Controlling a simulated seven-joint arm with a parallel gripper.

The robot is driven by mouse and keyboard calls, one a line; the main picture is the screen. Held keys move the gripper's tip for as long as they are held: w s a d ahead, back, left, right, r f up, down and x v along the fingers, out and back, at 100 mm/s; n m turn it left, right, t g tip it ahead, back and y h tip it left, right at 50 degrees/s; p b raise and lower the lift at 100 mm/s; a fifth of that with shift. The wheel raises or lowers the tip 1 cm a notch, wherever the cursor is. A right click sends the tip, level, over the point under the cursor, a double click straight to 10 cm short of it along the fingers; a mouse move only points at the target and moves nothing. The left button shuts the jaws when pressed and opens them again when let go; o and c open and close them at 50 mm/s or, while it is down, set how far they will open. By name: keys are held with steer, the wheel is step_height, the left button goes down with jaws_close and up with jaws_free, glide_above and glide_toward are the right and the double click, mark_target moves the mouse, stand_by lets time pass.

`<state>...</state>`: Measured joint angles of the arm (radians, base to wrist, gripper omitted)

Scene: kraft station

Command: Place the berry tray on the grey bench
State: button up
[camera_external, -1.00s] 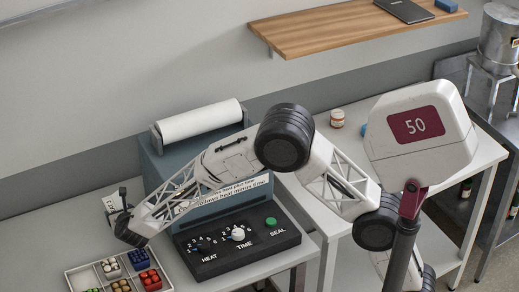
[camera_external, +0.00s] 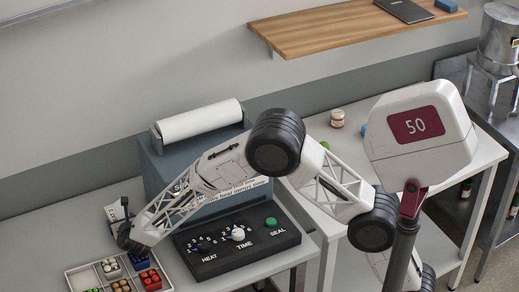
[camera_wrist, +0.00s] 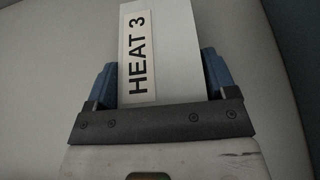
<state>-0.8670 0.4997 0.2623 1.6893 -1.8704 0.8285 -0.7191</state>
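In the external view a white divided tray (camera_external: 84,285) lies at the bottom left on the light grey bench (camera_external: 52,248). It holds small punnets of round items, including a dark blue one (camera_external: 138,263) and a red one (camera_external: 151,280). I cannot tell which of these is the berry tray. My gripper (camera_external: 124,204) is above and behind that tray, next to a white card (camera_external: 113,212). In the wrist view the blue fingers of my gripper (camera_wrist: 161,78) are apart, with the "HEAT 3" card (camera_wrist: 160,50) showing between them. No berries show between the fingers.
A blue-grey sealing machine (camera_external: 160,165) with a white film roll (camera_external: 200,122) stands behind my arm. Its black panel (camera_external: 225,258) has HEAT and TIME knobs and a green SEAL button. A second pale bench (camera_external: 352,146) carries a small jar (camera_external: 337,118). A wooden shelf (camera_external: 330,30) hangs above.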

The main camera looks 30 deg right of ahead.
steer(key=o, duration=0.4)
steer(key=shift+c, duration=0.2)
steer(key=shift+r, duration=0.2)
steer(key=shift+v, duration=0.75)
steer(key=v, duration=0.4)
steer(key=shift+w+r, duration=0.15)
steer(key=shift+r, duration=0.05)
step_height(320, 180, up, 6)
steer(key=shift+r, duration=0.2)
steer(key=shift+w, duration=0.1)
steer(key=shift+r, duration=0.1)
